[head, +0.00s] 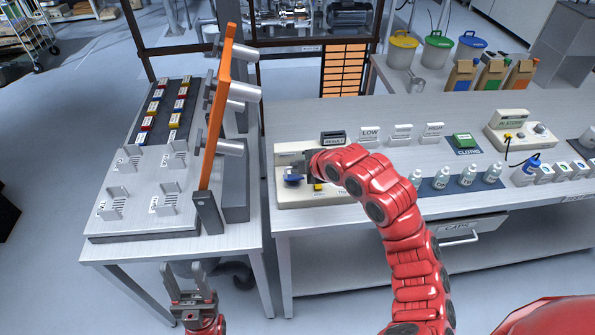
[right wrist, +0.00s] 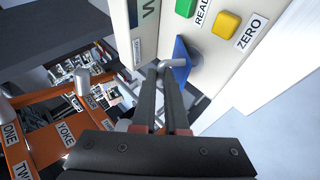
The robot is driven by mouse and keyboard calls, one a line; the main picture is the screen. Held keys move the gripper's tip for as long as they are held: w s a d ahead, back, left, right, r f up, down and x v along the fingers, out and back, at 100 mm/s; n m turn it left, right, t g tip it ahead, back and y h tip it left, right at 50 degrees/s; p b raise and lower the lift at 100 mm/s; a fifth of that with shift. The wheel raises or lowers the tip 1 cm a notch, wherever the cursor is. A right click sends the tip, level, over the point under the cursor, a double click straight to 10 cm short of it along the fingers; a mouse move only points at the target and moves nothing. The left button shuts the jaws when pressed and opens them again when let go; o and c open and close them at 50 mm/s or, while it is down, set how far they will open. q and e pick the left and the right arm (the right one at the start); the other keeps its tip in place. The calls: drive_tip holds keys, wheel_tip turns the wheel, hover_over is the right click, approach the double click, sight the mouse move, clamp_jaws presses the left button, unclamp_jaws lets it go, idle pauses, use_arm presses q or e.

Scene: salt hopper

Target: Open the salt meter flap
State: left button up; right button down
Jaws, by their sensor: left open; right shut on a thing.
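The salt meter (head: 325,194) is a beige box at the left end of the long bench. Its small blue flap (head: 292,181) shows at its left part, partly hidden by my right gripper. In the right wrist view the blue flap (right wrist: 182,60) stands at the edge of the beige panel (right wrist: 215,55), with a pale peg-like handle (right wrist: 165,64) beside it. My right gripper (right wrist: 161,78) is shut on this handle; the exact contact is partly hidden by the fingers. My left gripper (head: 186,280) is open and empty, low in front of the left table.
A yellow ZERO button (right wrist: 226,24) and a green button (right wrist: 186,8) sit close to my right gripper. An orange upright frame (head: 215,120) with grey cylinders stands on the left table (head: 105,248). Small bottles (head: 441,178) stand right of my right arm.

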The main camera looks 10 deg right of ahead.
idle(0.3)
drive_tip(key=c, duration=1.2)
unclamp_jaws()
drive_tip(key=shift+c, duration=0.2)
drive_tip(key=b+v, duration=0.2)
drive_tip(key=v, duration=1.5)
drive_tip(key=shift+r, duration=0.15)
